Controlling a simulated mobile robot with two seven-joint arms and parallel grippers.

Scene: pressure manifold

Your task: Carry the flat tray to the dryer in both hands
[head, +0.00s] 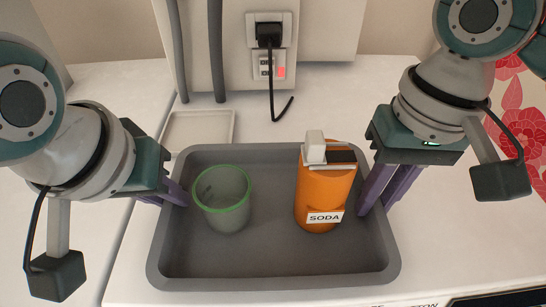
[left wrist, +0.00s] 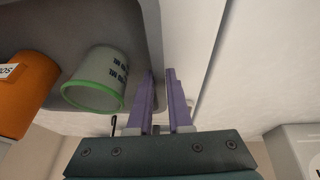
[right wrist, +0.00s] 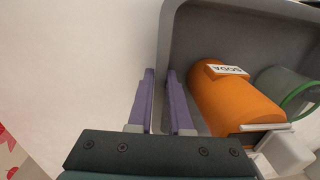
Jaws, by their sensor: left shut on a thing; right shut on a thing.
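A grey tray (head: 270,268) with raised walls sits over the white surface; I cannot tell whether it touches it. My left gripper (head: 176,193) is shut on its left wall, and my right gripper (head: 376,200) is shut on its right wall. The wrist views show the fingers (left wrist: 162,100) (right wrist: 160,100) on either side of the tray's rim. In the tray stand a grey cup with a green rim (head: 226,212) and an orange container labelled SODA (head: 315,200) with a white and dark top. Which thing is the dryer is not clear.
A small flat pale tray (head: 198,130) lies behind the grey tray. A white housing (head: 340,25) with grey hoses, a socket and a black plug (head: 268,35) stands at the back, its cable hanging down. A red floral cloth (head: 525,120) lies at right. A surface gap runs at left.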

